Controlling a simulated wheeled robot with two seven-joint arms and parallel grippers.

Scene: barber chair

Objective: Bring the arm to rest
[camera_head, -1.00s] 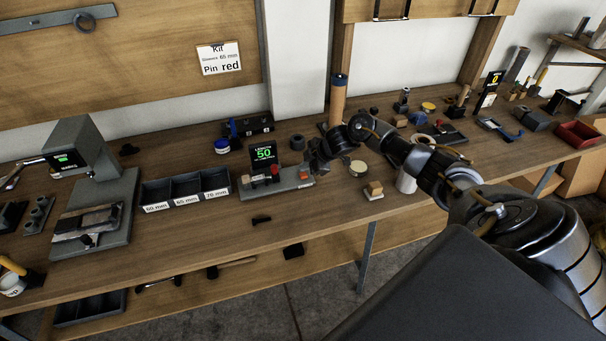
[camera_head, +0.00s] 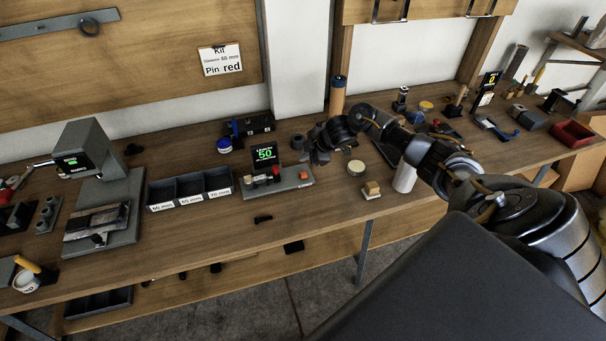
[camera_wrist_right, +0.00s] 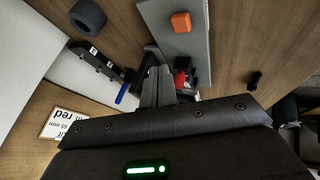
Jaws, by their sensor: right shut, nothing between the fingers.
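My right arm reaches in from the right in the head view. Its right gripper (camera_head: 316,155) hovers over the bench behind the right end of the grey gauge block with the green "50" display (camera_head: 265,154). In the right wrist view the fingers of this gripper (camera_wrist_right: 158,85) are together with nothing between them. The gauge's grey base (camera_wrist_right: 185,50) lies below the fingers, with an orange block (camera_wrist_right: 181,22) on it. The gripper looks apart from the gauge. My left gripper does not show.
A three-compartment tray (camera_head: 190,187) and a grey press (camera_head: 100,190) stand left on the wooden bench (camera_head: 200,235). A cylinder (camera_head: 338,95) stands behind my gripper. The front middle is mostly clear.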

